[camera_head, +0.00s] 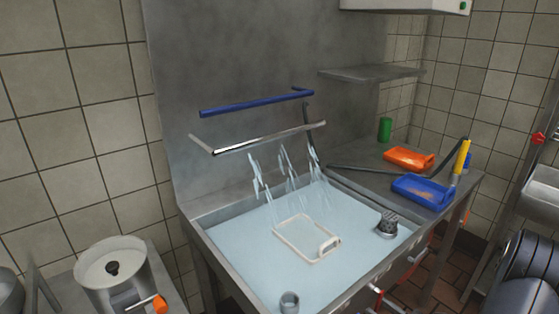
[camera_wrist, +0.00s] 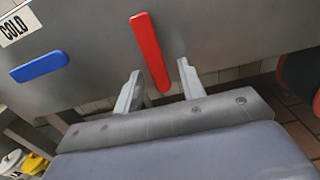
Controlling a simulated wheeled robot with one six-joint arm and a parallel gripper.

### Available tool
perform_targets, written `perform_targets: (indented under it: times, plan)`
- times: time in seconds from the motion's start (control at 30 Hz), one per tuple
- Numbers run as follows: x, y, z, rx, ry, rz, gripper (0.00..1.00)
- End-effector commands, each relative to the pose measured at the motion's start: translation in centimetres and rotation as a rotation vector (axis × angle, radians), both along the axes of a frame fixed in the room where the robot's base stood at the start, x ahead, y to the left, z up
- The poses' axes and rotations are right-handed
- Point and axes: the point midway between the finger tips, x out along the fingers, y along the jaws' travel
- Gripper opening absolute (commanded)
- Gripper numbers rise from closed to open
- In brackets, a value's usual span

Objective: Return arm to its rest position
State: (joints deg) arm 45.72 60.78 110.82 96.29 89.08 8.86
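My gripper (camera_wrist: 159,68) shows in the wrist view with its two grey fingers spread apart. It is open and holds nothing. A red lever (camera_wrist: 150,50) on a grey metal panel (camera_wrist: 95,40) shows in the gap between the fingers; I see no contact. A blue lever (camera_wrist: 40,66) is on the same panel to the left, by a COLD label (camera_wrist: 15,25). In the head view I cannot make out my gripper; dark rounded parts at the lower right may be my arm.
A metal sink (camera_head: 350,264) of water holds a pale rectangular tray (camera_head: 306,240) under streams. Orange (camera_head: 408,158) and blue (camera_head: 423,189) trays lie on the counter to the right. A metal pot (camera_head: 112,270) stands at the lower left. A shelf (camera_head: 370,73) juts from the wall.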

Motion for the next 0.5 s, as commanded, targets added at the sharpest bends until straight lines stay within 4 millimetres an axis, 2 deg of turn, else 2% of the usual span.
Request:
perform_targets:
  times: [0.27,0.5]
  plan:
    - [-0.2,-0.2,0.0,0.001,0.001,0.000,0.38]
    - [-2.0,-1.7,0.0,0.004,0.005,-0.004,0.38]
